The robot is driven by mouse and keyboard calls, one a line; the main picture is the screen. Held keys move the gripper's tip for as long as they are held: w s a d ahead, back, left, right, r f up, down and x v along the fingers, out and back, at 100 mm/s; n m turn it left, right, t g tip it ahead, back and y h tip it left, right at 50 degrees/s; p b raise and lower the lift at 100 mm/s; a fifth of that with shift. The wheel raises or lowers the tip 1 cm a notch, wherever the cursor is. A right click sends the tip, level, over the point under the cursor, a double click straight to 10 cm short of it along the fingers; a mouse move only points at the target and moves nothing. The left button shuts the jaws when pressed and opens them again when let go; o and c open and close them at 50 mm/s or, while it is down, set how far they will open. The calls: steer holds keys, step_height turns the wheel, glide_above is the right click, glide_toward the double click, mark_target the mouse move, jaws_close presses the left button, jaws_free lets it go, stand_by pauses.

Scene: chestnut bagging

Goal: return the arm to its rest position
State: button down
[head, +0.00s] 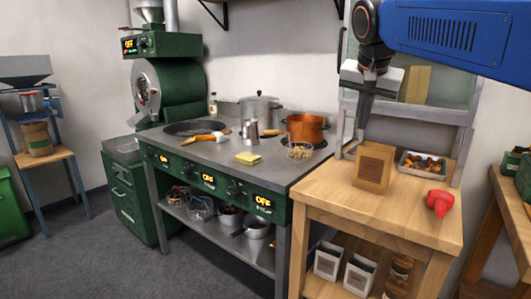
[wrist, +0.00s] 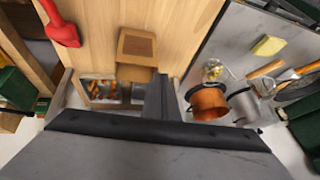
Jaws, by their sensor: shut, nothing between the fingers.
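My gripper (head: 363,128) hangs pointing down above the wooden table (head: 330,193), near its back left corner. Its fingers are together with nothing between them. In the wrist view my gripper (wrist: 162,88) shows as one dark closed wedge. A brown bag (head: 374,166) stands upright on the table just below and in front of the fingers; it also shows in the wrist view (wrist: 137,44). The gripper looks apart from the bag. The upper part of my arm leads off to the top right.
A metal tray of chestnuts (head: 423,165) and a red scoop (head: 440,202) lie on the table. Left is the stove (head: 222,152) with a copper pot (head: 305,128), a steel pot (head: 259,110) and a yellow sponge (head: 248,158). A framed panel (head: 440,85) rises behind the table.

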steer(key=s+d+f+n, duration=0.2)
steer(key=s+f+n, duration=0.1)
steer(key=s+f, duration=1.1)
steer(key=s+d+f+n+g+y, duration=0.1)
steer(key=s+d+f+n, duration=0.1)
steer(key=s+f, duration=1.3)
step_height(320, 180, down, 4)
steer(key=shift+r+n+y, duration=0.2)
steer(key=shift+n+y, duration=0.1)
steer(key=shift+n, duration=0.5)
